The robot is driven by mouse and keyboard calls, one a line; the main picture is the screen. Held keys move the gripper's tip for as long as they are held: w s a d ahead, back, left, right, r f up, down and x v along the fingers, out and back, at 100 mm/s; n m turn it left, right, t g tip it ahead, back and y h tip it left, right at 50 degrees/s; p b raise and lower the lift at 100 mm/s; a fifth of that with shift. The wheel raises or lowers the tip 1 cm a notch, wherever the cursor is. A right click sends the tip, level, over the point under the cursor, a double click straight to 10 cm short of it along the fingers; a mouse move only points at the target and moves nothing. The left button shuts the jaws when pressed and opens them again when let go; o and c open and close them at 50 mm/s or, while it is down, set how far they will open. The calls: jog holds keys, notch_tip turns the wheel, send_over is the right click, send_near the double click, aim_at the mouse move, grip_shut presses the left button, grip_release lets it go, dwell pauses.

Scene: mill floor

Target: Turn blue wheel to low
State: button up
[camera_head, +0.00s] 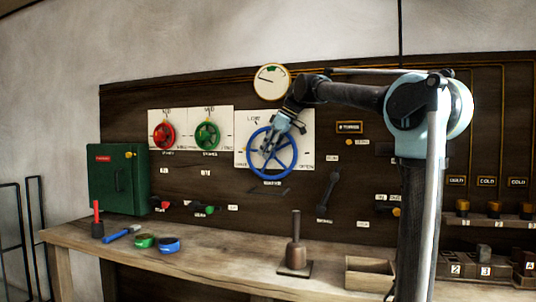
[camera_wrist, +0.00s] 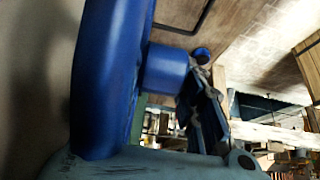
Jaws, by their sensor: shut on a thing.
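The blue wheel (camera_head: 271,153) is mounted on a white plate (camera_head: 307,128) on the dark wooden panel. A "LOW" label (camera_head: 253,119) is at the top of the plate, and other small labels sit at its lower left and right. My gripper (camera_head: 282,128) is at the upper part of the wheel, shut on its rim or a part near it. In the wrist view the blue rim (camera_wrist: 112,75) fills the left side, with a blue knob-like piece (camera_wrist: 165,69) beside it. Part of the wheel's top is hidden behind my gripper.
A red wheel (camera_head: 163,134) and a green wheel (camera_head: 207,136) are left of the blue wheel. A round gauge (camera_head: 272,82) hangs above. A green cabinet (camera_head: 118,178) is at the left.

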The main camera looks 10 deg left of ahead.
jog(key=y, duration=0.2)
jog(key=d+t+y, duration=0.1)
jog(key=y, duration=0.2)
jog(key=shift+w, duration=0.1)
jog(key=y, duration=0.4)
jog(key=shift+d+f+y, duration=0.1)
jog(key=shift+d+y, duration=0.15)
jog(key=shift+y, duration=0.15)
jog(key=shift+t+y, duration=0.3)
jog(key=o, duration=0.8)
notch_tip(320, 180, up, 10)
jog(key=shift+f, duration=0.1)
dwell(0.4)
